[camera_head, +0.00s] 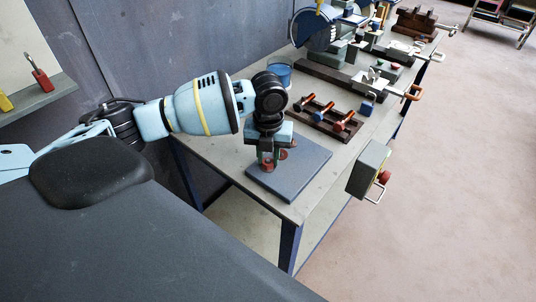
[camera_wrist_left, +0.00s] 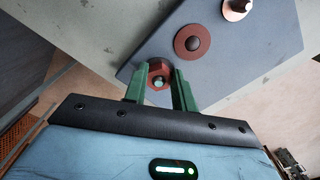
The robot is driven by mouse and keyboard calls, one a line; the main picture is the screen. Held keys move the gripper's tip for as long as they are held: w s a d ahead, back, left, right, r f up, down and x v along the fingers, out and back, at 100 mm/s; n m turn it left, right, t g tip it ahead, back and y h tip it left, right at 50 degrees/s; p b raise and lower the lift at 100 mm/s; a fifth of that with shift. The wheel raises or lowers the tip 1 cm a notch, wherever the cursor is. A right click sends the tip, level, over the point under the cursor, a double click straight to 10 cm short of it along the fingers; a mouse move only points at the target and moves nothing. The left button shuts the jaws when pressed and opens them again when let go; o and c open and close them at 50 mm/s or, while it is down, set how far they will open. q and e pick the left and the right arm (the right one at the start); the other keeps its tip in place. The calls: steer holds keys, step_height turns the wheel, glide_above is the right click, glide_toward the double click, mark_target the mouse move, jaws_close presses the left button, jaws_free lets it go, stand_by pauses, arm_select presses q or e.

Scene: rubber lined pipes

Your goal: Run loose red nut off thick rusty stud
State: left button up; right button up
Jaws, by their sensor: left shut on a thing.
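The red nut (camera_wrist_left: 156,69) sits on a stud (camera_wrist_left: 158,82), whose pale greenish end shows in the left wrist view. The stud rises from a blue-grey plate (camera_head: 305,173) on the near end of the bench. My left gripper (camera_head: 267,160) points down over the plate, its green fingers on either side of the nut. In the left wrist view the gripper (camera_wrist_left: 160,74) is shut on the nut. How far the nut sits along the stud is hard to tell. A dark stud with a red-brown disc (camera_wrist_left: 192,43) and a coppery piece (camera_wrist_left: 236,8) stand farther along the plate. My right gripper is out of view.
A dark rack with several orange-red bolts (camera_head: 325,115) lies behind the plate. A blue cup (camera_head: 279,73) stands at the wall side. A grey box with a red button (camera_head: 369,170) hangs at the bench's right edge. The bench farther back is crowded.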

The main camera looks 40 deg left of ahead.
arm_select(q)
steer(key=shift+s+r+n+p, duration=0.15)
steer(key=shift+n+p, duration=0.85)
steer(key=shift+n, duration=0.8)
steer(key=shift+a+n+p, duration=0.1)
steer(key=shift+n+p, duration=0.8)
steer(key=shift+n, duration=1.1)
steer(key=n, duration=0.4)
steer(key=shift+s, duration=0.15)
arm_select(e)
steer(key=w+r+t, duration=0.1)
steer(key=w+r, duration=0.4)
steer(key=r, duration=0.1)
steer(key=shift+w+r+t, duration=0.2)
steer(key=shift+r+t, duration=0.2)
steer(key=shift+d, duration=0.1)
arm_select(q)
steer(key=o, duration=0.9)
steer(key=shift+a, duration=0.1)
